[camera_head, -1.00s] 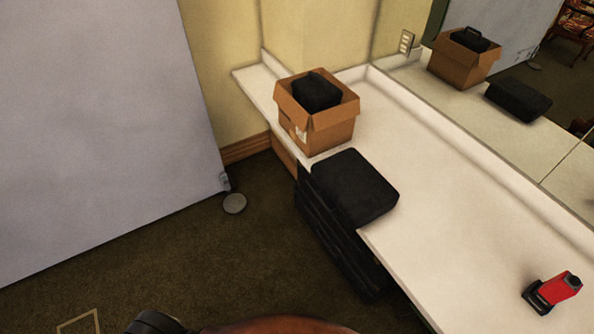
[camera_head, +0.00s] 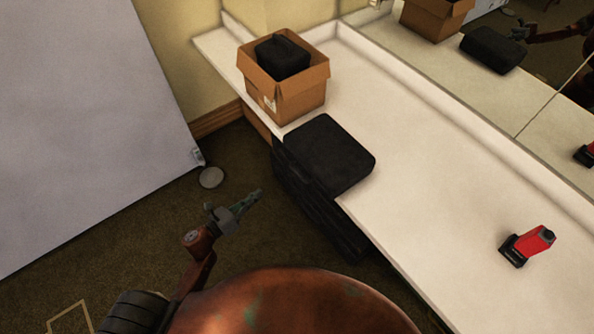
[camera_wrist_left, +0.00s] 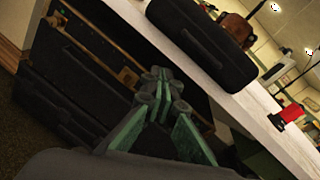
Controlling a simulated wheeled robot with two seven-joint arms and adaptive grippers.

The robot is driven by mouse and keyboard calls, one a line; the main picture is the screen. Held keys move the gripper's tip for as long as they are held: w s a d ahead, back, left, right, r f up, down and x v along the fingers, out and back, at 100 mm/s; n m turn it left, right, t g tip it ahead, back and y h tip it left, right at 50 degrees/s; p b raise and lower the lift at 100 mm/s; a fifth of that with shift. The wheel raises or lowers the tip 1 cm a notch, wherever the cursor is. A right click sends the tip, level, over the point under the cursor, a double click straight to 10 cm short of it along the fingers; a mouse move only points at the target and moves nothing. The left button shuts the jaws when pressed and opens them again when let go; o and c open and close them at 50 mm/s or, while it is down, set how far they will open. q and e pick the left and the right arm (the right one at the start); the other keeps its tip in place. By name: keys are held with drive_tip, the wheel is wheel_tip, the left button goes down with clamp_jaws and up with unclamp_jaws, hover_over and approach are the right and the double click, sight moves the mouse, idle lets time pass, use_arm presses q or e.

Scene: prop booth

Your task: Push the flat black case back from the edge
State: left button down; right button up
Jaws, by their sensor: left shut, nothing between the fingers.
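The flat black case (camera_head: 326,153) lies on the white counter (camera_head: 420,220), with its near side at the front edge. In the left wrist view the case (camera_wrist_left: 203,42) sits above and ahead of my fingers. My left gripper (camera_head: 256,194) is shut and empty. It is out over the floor, in front of the counter and to the left of the case, apart from it. Its closed fingers (camera_wrist_left: 157,84) show in the left wrist view. My right gripper is not in view.
An open cardboard box (camera_head: 290,101) holding a black bag (camera_head: 282,57) stands just behind the case. A red and black tool (camera_head: 527,245) stands on the counter at right. Black stacked cases (camera_head: 318,215) are under the counter edge. A mirror runs along the back.

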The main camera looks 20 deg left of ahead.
use_arm(q)
drive_tip(key=d+r+m+h, duration=0.3)
drive_tip(key=d+r+m, duration=0.1)
drive_tip(key=r+m, duration=0.3)
drive_tip(key=p, duration=0.1)
approach(304, 167)
drive_tip(key=shift+g, duration=0.4)
drive_tip(key=x, duration=0.4)
drive_tip(key=r+x, duration=0.1)
drive_tip(key=x, duration=0.1)
drive_tip(key=shift+w, duration=0.15)
drive_tip(key=shift+w+d, duration=0.2)
